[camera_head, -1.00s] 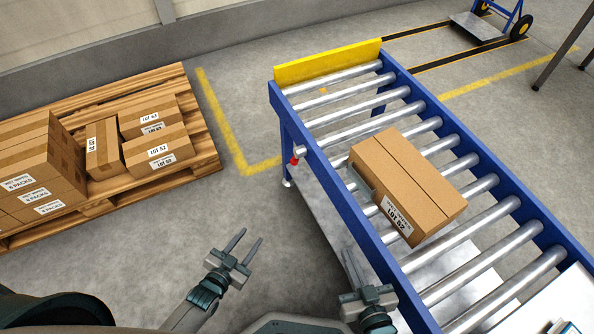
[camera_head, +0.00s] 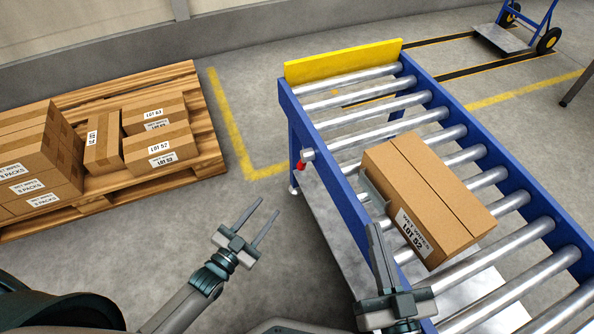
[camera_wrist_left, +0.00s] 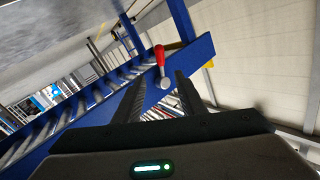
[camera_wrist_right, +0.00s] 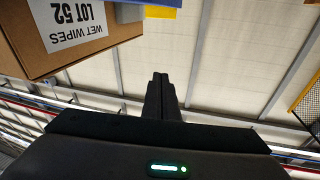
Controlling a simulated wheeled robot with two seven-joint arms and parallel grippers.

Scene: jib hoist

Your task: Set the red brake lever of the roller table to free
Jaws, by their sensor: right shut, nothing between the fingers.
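The red brake lever (camera_head: 300,165) sits on the near side of the roller table's blue left rail, by a grey round pivot (camera_head: 307,155). In the left wrist view the red lever (camera_wrist_left: 159,56) shows beyond and between the fingers. The roller table (camera_head: 335,165) has a blue frame and steel rollers. My left gripper (camera_head: 268,215) is open and empty, below and left of the lever, apart from it. My right gripper (camera_head: 377,228) is shut and empty at the rail's front part, beside the carton; its closed fingers also show in the right wrist view (camera_wrist_right: 161,80).
A carton marked LOT 52 (camera_head: 425,195) lies on the rollers. A yellow end stop (camera_head: 343,62) closes the table's far end. A wooden pallet (camera_head: 205,150) with several cartons stands at left. The floor between pallet and table is clear. A hand truck (camera_head: 502,38) stands at back right.

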